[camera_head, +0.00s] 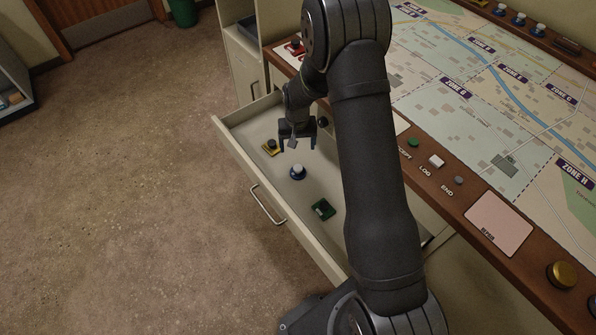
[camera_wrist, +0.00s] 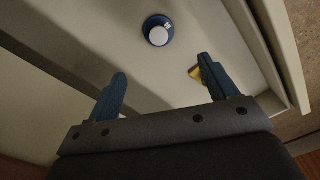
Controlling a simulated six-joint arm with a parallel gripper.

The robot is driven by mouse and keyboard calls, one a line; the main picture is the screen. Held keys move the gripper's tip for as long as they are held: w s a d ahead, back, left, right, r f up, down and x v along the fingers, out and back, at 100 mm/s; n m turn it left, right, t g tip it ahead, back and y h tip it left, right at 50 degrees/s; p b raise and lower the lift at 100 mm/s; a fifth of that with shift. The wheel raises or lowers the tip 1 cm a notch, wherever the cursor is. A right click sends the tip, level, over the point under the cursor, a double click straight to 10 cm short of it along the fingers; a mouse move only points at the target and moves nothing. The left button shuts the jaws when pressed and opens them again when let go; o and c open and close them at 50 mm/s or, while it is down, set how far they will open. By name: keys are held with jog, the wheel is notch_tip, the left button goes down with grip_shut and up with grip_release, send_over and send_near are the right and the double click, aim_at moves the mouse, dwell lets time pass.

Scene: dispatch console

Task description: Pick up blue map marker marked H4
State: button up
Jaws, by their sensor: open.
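A blue marker with a white knob (camera_head: 298,171) stands in the open drawer (camera_head: 240,148). It also shows at the top middle of the wrist view (camera_wrist: 158,31). I cannot read any label on it. My gripper (camera_head: 297,147) is open and empty above the drawer, behind the blue marker in the head view. In the wrist view its two fingers (camera_wrist: 162,88) are spread wide, and the marker lies beyond their tips, apart from them.
A yellow marker with a dark knob (camera_head: 271,147) stands left of my gripper in the drawer, partly behind one finger in the wrist view (camera_wrist: 195,73). The map console (camera_head: 470,75) rises on the right.

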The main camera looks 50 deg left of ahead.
aim_at(298, 168)
notch_tip(298, 168, down, 8)
jog(key=shift+d+f, duration=0.2)
jog(key=shift+f, duration=2.5)
jog(key=c, duration=1.1)
jog(key=shift+o, duration=0.2)
jog(key=shift+r, duration=0.1)
